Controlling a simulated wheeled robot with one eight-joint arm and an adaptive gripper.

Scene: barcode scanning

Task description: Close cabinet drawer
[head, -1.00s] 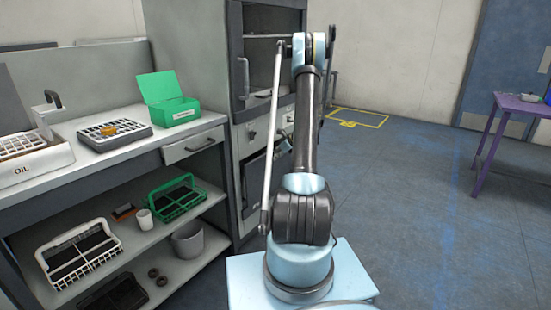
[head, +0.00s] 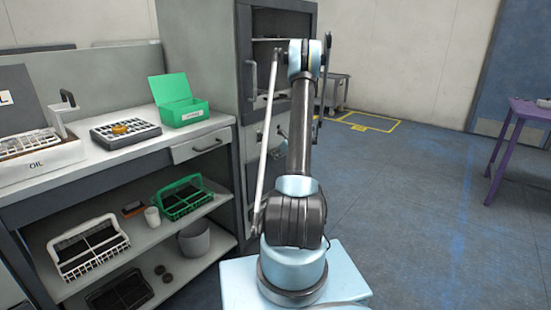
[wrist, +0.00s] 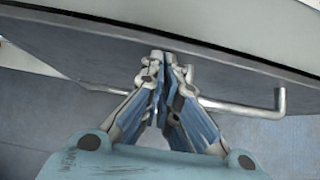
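The tall grey cabinet (head: 200,60) stands in the middle of the head view, partly behind my arm. A pale drawer front (head: 251,137) shows low on it; how far it is out cannot be told. My arm hides the gripper in the head view.
A purple table (head: 525,110) stands right. The floor between is clear.

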